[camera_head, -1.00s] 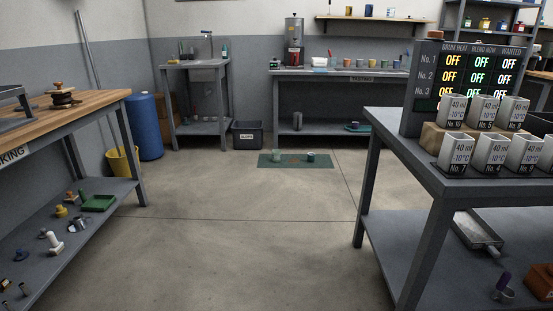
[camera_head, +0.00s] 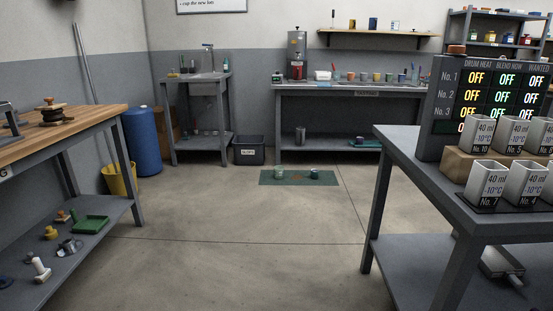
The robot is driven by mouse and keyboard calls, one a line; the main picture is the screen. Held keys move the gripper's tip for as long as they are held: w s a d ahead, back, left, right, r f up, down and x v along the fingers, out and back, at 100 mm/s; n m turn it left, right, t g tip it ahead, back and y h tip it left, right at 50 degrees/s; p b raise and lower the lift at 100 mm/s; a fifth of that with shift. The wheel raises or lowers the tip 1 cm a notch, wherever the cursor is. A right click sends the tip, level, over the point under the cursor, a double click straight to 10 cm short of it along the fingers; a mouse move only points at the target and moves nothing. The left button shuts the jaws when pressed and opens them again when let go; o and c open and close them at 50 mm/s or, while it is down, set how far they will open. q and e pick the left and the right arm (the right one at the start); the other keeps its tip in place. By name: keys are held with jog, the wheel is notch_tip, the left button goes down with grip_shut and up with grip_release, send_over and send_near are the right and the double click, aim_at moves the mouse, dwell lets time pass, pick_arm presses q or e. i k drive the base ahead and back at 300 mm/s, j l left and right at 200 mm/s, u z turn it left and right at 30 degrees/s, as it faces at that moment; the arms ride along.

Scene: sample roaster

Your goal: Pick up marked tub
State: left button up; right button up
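I cannot tell for sure which tub is the marked one. Several pale, square-sided tubs (camera_head: 487,182) with printed labels such as "40 ml" and "No. 7" stand in two rows on the right-hand table. The rear row is raised on a wooden step (camera_head: 458,164). Neither of my grippers is in view.
The right table (camera_head: 405,152) carries a display board (camera_head: 432,90) reading OFF. A wooden-topped bench (camera_head: 95,122) stands at left, near a blue barrel (camera_head: 142,142) and yellow bucket (camera_head: 119,180). A black bin (camera_head: 249,151) stands by the back tables. The floor (camera_head: 245,230) between is clear.

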aim_at(278, 171)
jog(key=i, duration=4.9)
jog(key=i+l+u, duration=0.1)
jog(key=i+u, duration=0.15)
jog(key=i, duration=0.3)
jog(key=i+l+u, duration=0.25)
jog(key=i, duration=0.3)
